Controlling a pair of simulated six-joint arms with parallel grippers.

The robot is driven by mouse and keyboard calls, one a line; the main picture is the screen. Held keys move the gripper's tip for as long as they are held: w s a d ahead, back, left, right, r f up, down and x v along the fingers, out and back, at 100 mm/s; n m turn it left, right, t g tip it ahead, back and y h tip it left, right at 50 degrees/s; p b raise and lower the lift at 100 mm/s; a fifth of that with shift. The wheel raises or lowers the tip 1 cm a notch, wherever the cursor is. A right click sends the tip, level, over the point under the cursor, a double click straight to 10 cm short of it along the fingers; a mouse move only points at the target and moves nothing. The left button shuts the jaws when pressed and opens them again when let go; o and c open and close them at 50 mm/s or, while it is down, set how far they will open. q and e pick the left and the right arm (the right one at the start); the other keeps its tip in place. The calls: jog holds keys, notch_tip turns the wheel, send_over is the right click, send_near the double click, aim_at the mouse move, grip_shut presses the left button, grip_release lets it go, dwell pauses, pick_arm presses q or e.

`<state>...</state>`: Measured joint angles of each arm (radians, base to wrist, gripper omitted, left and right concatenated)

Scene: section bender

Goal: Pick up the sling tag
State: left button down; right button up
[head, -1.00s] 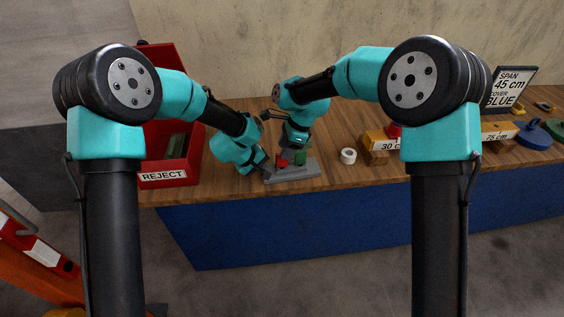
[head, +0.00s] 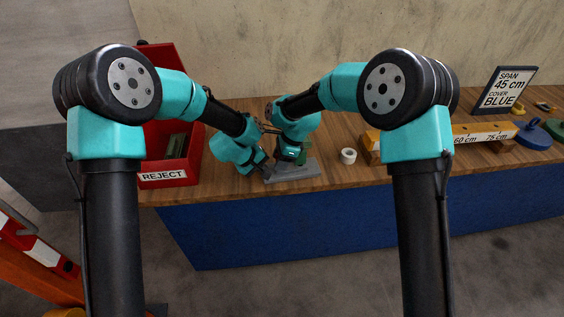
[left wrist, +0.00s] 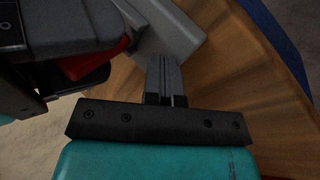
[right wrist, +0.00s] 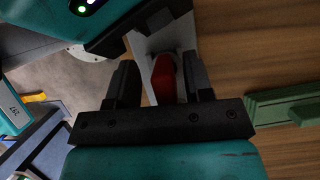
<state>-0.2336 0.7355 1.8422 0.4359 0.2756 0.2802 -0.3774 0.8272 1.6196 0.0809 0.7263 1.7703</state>
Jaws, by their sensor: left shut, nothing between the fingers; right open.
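I cannot tell for sure which thing is the sling tag. A small red piece (right wrist: 165,76) stands on a grey base (head: 292,177), and it also shows in the left wrist view (left wrist: 95,62). My right gripper (right wrist: 160,82) is open, with the red piece lying between or just beyond its fingers. In the head view the right gripper (head: 284,160) hides the red piece. My left gripper (left wrist: 165,62) is shut and empty, close over the edge of the grey base; in the head view it (head: 264,166) is left of the right gripper.
A green piece (right wrist: 285,105) lies beside the right gripper. A red REJECT bin (head: 170,177) stands left. A white ring (head: 348,156), a yellow marked beam (head: 480,132) and a SPAN sign (head: 508,90) are right. Both arms are close together over the grey base.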

dwell(0.4)
grip_shut()
